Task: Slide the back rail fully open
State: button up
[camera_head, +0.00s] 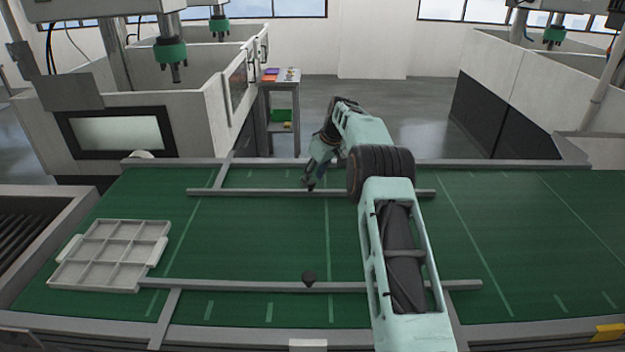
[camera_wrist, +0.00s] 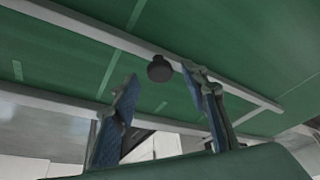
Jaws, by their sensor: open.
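The back rail (camera_head: 245,192) is a long grey bar lying across the far part of the green belt. It also crosses the wrist view (camera_wrist: 95,32) diagonally. A dark round knob (camera_wrist: 159,69) stands on it in the wrist view; in the head view my gripper hides this knob. My gripper (camera_head: 309,184) reaches down at the back rail, left of my forearm. In the wrist view my gripper (camera_wrist: 160,82) is open, its blue-padded fingers apart. The knob appears between and slightly beyond the fingertips; I cannot tell whether either finger touches it.
The front rail (camera_head: 220,285) with its own black knob (camera_head: 309,277) lies nearer. A grey compartment tray (camera_head: 111,253) sits at the belt's left. The green belt (camera_head: 540,240) is clear on the right.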

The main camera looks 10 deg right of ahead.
jog(key=v, duration=1)
jog(key=shift+s+d+r, duration=0.2)
jog(key=shift+r, duration=0.1)
jog(key=shift+r, duration=0.1)
